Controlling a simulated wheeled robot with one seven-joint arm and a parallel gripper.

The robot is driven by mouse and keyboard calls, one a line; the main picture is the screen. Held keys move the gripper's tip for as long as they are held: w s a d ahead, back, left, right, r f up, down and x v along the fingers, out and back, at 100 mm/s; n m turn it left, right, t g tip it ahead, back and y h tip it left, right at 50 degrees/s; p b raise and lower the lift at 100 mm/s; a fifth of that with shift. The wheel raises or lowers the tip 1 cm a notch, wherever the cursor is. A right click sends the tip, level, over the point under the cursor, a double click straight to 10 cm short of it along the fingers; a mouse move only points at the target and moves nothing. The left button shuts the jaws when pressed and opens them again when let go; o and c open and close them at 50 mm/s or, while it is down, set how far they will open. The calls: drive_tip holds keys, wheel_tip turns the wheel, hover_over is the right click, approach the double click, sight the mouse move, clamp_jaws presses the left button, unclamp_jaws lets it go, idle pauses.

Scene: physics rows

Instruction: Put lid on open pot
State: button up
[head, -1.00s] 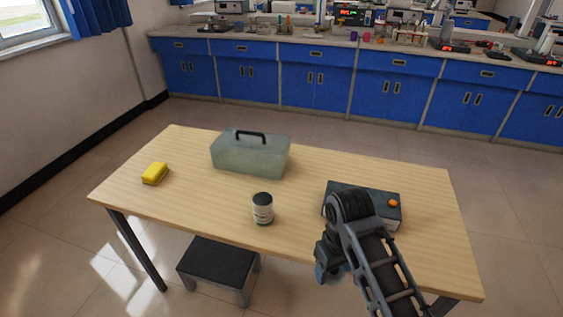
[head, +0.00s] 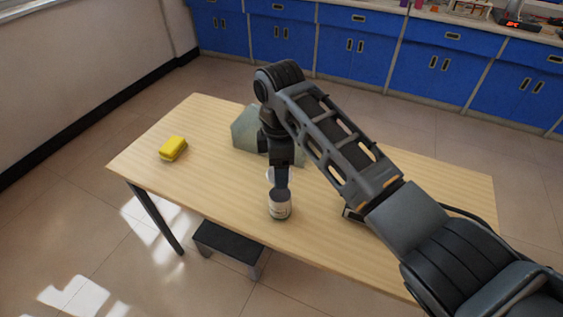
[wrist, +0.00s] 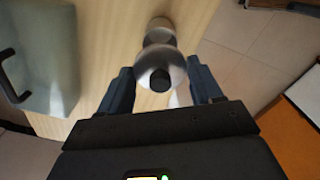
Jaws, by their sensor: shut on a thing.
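A small can-like pot (head: 280,208) with a pale label and a dark top stands upright near the table's front edge. My gripper (head: 281,184) points straight down just over it; I cannot tell whether they touch. In the wrist view, a silvery domed lid (wrist: 176,66) with a dark round knob sits between the two dark blue fingers of my gripper (wrist: 161,82). The gripper is shut on this lid. Another rounded pale shape (wrist: 160,38) shows beyond it, too unclear to name. My arm hides much of the table's right half.
A grey-green box (head: 245,130) stands behind my gripper, partly hidden; its black handle (wrist: 8,75) shows in the wrist view. A yellow sponge-like block (head: 173,148) lies on the left of the wooden table (head: 200,115). A black-topped stool (head: 228,241) stands in front.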

drive_tip(key=shift+f+b, duration=1.85)
drive_tip(key=shift+f, duration=0.3)
drive_tip(key=shift+f+b, duration=0.3)
drive_tip(key=shift+f, duration=0.55)
drive_tip(key=shift+r+p, duration=0.1)
drive_tip(key=shift+p, duration=0.45)
drive_tip(key=shift+f, duration=0.25)
drive_tip(key=shift+p, duration=0.4)
idle(0.4)
drive_tip(key=o, duration=1.1)
drive_tip(key=shift+o, duration=0.6)
drive_tip(key=shift+r, duration=0.1)
